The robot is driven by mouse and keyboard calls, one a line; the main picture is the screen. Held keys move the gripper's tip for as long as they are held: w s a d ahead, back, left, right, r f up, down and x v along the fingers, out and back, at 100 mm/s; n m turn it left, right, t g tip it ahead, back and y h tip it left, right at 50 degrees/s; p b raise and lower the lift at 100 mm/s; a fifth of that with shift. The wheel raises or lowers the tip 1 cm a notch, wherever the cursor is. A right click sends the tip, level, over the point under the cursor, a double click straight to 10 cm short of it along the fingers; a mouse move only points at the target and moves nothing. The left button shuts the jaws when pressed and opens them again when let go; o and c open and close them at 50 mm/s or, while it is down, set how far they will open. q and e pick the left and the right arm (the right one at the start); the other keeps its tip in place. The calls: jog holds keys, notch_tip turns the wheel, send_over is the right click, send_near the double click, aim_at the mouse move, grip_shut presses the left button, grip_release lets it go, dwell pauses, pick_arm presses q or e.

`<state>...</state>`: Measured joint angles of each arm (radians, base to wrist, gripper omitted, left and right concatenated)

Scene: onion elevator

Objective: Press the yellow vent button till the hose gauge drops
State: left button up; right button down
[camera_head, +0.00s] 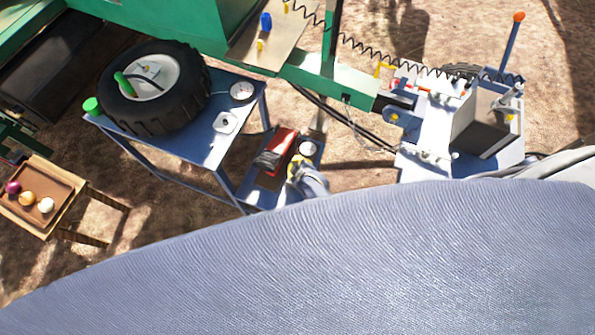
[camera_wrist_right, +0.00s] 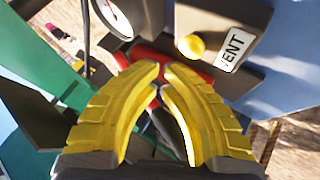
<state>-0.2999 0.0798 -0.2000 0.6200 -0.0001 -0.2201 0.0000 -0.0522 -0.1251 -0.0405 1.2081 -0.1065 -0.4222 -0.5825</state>
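The yellow vent button (camera_wrist_right: 190,46) sits on a dark box beside a white VENT label (camera_wrist_right: 235,50) in the right wrist view. A white round gauge face (camera_wrist_right: 118,14) is partly cut off at the top edge; its reading cannot be made out. My right gripper (camera_wrist_right: 161,70) has its yellow fingertips drawn together, just below and left of the button in the picture, apparently apart from it. Red parts (camera_wrist_right: 135,52) lie behind the fingertips. In the head view my right gripper (camera_head: 295,170) is at the small blue stand, by a white round gauge (camera_head: 307,148). My left gripper is out of view.
A black tyre (camera_head: 155,85) and another gauge (camera_head: 242,91) are on the blue table (camera_head: 195,145). A red-and-black item (camera_head: 278,146) lies left of my gripper. A wooden tray (camera_head: 62,190) holds onions at far left. My grey-blue arm covers the lower head view.

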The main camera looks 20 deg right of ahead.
jog(key=shift+f, duration=0.3)
dwell(1.4)
jog(key=shift+f, duration=0.2)
jog(key=shift+f, duration=0.6)
dwell(1.8)
jog(key=shift+r, duration=1)
jog(key=shift+r, duration=0.1)
jog(key=shift+r, duration=2.4)
